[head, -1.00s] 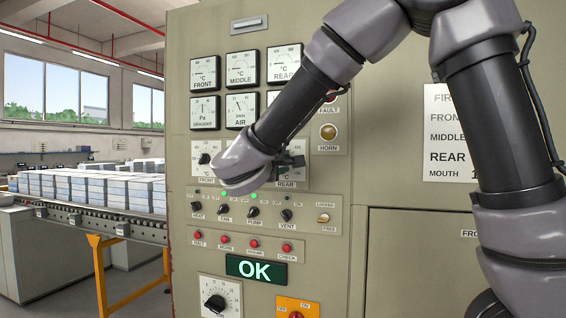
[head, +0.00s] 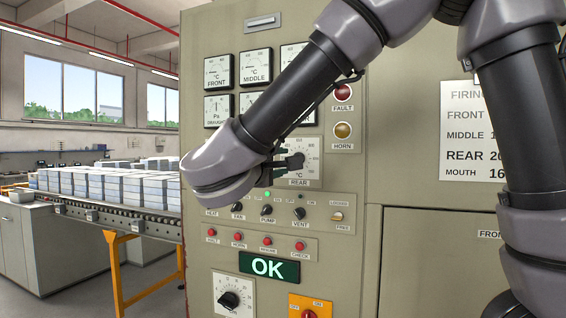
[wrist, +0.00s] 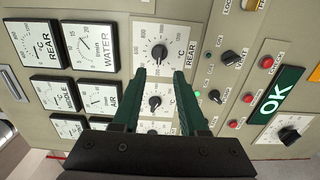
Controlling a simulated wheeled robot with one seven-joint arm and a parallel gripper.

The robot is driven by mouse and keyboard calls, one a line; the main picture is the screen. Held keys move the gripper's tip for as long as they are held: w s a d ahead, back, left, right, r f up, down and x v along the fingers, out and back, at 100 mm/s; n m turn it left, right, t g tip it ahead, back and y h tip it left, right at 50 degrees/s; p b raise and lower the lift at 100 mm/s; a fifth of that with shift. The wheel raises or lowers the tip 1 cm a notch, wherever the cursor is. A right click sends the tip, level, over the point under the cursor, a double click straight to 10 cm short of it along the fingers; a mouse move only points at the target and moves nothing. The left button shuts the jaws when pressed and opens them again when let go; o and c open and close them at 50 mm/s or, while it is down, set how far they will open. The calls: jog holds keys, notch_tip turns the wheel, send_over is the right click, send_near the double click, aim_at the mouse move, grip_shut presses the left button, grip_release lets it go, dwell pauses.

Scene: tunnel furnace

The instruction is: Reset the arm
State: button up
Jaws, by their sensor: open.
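My gripper (head: 278,167) is in front of the furnace control panel (head: 365,110), beside the REAR setting dial (head: 297,162). In the wrist view my gripper (wrist: 160,78) has two dark green fingers spread apart with nothing held between them. The REAR dial (wrist: 159,52) shows just beyond the fingertips, and another dial (wrist: 155,101) shows between the fingers. My forearm hides some of the gauges and dials in the head view.
Switches and red buttons (head: 267,241) sit below the dials. A green display (head: 268,267) reads OK. A conveyor (head: 105,212) carrying pale stacks (head: 110,184) stands left of the panel. A firing notice (head: 472,130) hangs at right.

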jog(key=d+f+m+g+h, duration=0.1)
jog(key=d+f+m+g, duration=0.3)
jog(key=d, duration=0.7)
jog(key=d+f+m+g+h, duration=0.15)
jog(key=d+g, duration=0.35)
jog(key=d, duration=0.5)
jog(key=s+d+f+m+g+y, duration=0.4)
jog(key=s+d+m, duration=0.1)
jog(key=s+d, duration=0.15)
jog(key=s+r+m+t+y, duration=0.1)
jog(key=m+y, duration=0.1)
jog(key=s+r+m+t+y, duration=0.1)
jog(key=m+y, duration=0.1)
jog(key=m, duration=0.1)
jog(key=r+m+t+y, duration=0.1)
jog(key=m+y, duration=0.1)
jog(key=shift+s+d+r+m+y, duration=0.15)
jog(key=shift+s+r+m+y, duration=0.2)
jog(key=shift+s+r, duration=0.05)
